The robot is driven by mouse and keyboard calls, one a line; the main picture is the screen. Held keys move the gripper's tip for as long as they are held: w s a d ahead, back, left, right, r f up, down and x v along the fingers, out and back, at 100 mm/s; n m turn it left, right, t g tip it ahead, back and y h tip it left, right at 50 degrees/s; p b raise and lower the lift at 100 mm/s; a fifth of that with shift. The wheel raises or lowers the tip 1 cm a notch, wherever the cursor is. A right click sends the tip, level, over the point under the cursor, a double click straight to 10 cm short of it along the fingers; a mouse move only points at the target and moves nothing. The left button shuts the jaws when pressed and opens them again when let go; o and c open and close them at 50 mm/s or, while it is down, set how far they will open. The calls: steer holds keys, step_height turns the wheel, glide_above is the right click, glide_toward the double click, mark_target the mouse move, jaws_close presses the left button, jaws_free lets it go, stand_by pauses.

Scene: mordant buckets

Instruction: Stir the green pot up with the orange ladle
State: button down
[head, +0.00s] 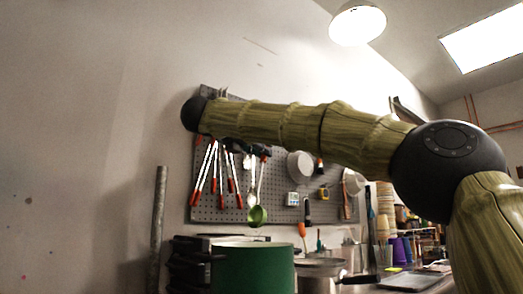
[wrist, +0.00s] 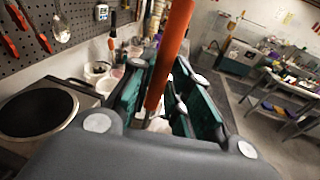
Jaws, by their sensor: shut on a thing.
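The green pot (head: 253,268) stands at the bottom middle of the head view; its rim shows but its inside does not. My gripper (wrist: 160,82) has teal finger pads and is shut on the orange ladle (wrist: 173,45), whose orange shaft runs up between the fingers in the wrist view. The ladle's bowl is not clear to see. In the head view, my gripper is mostly hidden by my arm; dark parts show below the arm, above and apart from the pot. I cannot make out the pot in the wrist view.
A grey pegboard (head: 226,205) with hanging tools stands behind the pot, including a green ladle (head: 257,215). A pan (head: 319,267) sits right of the pot. A hot plate with a black disc (wrist: 38,112) is at left in the wrist view. A vertical pipe (head: 159,220) stands left.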

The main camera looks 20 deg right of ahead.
step_height(320, 180, up, 9)
steer(key=p, duration=0.6)
steer(key=shift+f, duration=0.15)
steer(key=shift+f, duration=0.15)
stand_by(0.4)
